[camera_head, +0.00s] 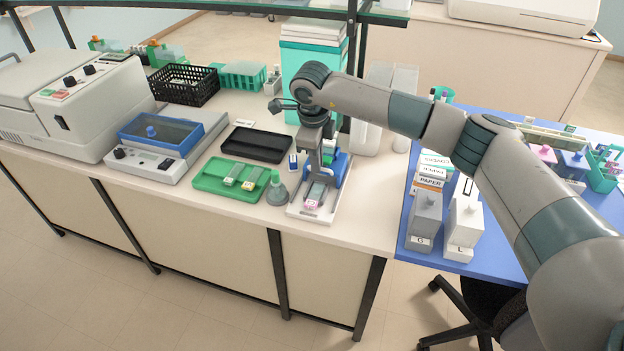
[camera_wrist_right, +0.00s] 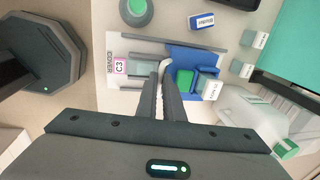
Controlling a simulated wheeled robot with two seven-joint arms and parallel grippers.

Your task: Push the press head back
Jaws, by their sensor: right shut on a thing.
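The slide press stands near the front edge of the bench, with a white base (camera_head: 309,214) and a blue body (camera_head: 340,167). In the wrist view the blue body (camera_wrist_right: 190,54) frames a green pad (camera_wrist_right: 184,80). A slide with a pink label (camera_head: 312,203) lies on the base, and its label reads C3 (camera_wrist_right: 119,67) in the wrist view. My right gripper (camera_wrist_right: 163,80) points down over the press, its fingers close together on a pale part of the press head (camera_wrist_right: 167,66). The fingers hide most of that part. My left gripper is in neither view.
A green tray (camera_head: 207,183) with slides and a black tray (camera_head: 258,144) lie left of the press. A teal box (camera_head: 297,66) stands behind.

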